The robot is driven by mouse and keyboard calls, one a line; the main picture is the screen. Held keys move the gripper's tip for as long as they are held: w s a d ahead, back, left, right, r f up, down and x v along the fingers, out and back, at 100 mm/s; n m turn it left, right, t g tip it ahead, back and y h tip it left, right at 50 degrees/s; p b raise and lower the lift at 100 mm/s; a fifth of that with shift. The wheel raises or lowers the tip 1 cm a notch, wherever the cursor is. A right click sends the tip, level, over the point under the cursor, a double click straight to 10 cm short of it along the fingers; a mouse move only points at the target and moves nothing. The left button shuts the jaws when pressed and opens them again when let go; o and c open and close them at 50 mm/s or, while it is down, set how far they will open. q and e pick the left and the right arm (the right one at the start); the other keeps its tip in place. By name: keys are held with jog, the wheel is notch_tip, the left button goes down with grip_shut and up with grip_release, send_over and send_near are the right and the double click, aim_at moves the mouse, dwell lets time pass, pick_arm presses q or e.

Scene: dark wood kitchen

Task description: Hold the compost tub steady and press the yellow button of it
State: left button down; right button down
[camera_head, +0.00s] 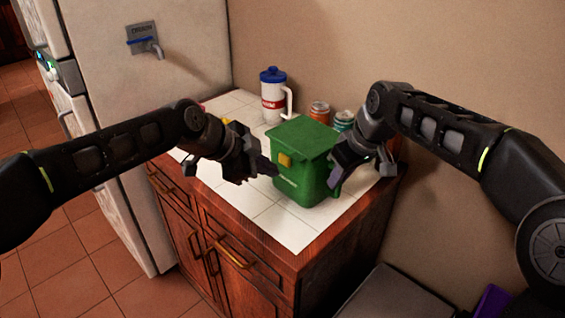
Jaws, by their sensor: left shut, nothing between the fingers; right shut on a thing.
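The green compost tub (303,190) stands upright on the white tiled counter, its lid down. Its yellow button (285,160) is on the front, near the top left. My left gripper (272,169) is shut and empty, its fingertips pointing at the tub's front just left of and slightly below the button. Whether the tips touch the tub I cannot tell. My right gripper (335,176) is shut on the tub's right side. The tub hides part of that grip.
A white jug with a blue lid (273,97) stands behind the tub. Two cans, one orange-topped (319,112) and one teal (343,121), stand behind at the right. The white tiled counter (283,229) is bare in front. A fridge (155,70) stands at the left.

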dwell(0.4)
pick_arm(q)
jog(key=shift+w+d, duration=0.25)
jog(key=shift+d, duration=0.1)
jog(key=shift+w+d, duration=0.45)
jog(key=shift+d, duration=0.15)
dwell(1.5)
jog(key=shift+a, duration=0.1)
jog(key=shift+s+a, duration=0.75)
jog(key=shift+a, duration=0.05)
jog(key=shift+s+a, duration=1.7)
jog(key=shift+a, duration=0.15)
dwell(1.5)
